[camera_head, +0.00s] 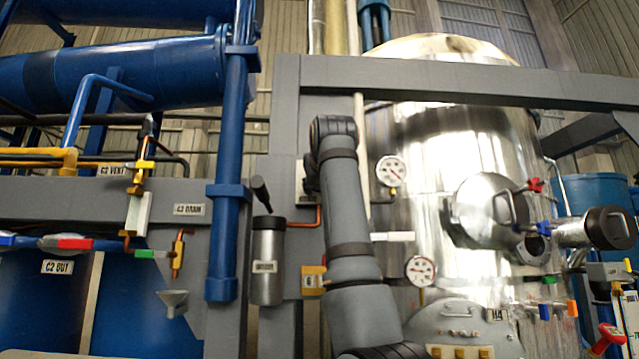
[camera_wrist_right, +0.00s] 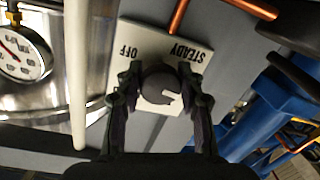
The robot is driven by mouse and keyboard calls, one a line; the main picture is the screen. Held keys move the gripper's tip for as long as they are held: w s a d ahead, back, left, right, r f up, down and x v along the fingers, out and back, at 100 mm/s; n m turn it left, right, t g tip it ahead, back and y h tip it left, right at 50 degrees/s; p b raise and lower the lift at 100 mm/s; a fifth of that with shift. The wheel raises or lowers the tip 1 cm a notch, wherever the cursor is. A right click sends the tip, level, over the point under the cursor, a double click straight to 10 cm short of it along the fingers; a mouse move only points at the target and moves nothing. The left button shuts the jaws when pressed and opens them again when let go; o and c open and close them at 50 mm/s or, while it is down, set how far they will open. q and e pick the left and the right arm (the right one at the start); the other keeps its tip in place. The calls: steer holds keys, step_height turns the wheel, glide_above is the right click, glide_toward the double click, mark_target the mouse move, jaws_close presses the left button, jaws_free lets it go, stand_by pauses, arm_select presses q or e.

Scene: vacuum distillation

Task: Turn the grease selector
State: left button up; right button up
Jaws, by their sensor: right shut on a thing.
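The grease selector is a round dark knob (camera_wrist_right: 158,80) on a white plate (camera_wrist_right: 150,42) lettered OFF and STEADY in the right wrist view. A pale mark shows on the knob's edge. My right gripper (camera_wrist_right: 160,92) has one finger on each side of the knob and is shut on it. In the head view the right gripper (camera_head: 311,173) is at the grey post, largely hidden behind my arm. Only a strip of the plate shows there, and the knob is hidden. My left gripper is not in view.
A steel canister (camera_head: 267,262) with a dark lever hangs left of my right arm. A copper pipe (camera_head: 305,222) runs close below the plate. A pressure gauge (camera_head: 391,171) and the steel vessel (camera_head: 440,150) stand to the right. A blue pipe (camera_head: 230,170) rises at left.

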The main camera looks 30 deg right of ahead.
steer(key=shift+r+n, duration=0.1)
steer(key=shift+n, duration=0.6)
steer(key=o, duration=1.2)
steer(key=shift+s+a, duration=0.15)
steer(key=v, duration=1.2)
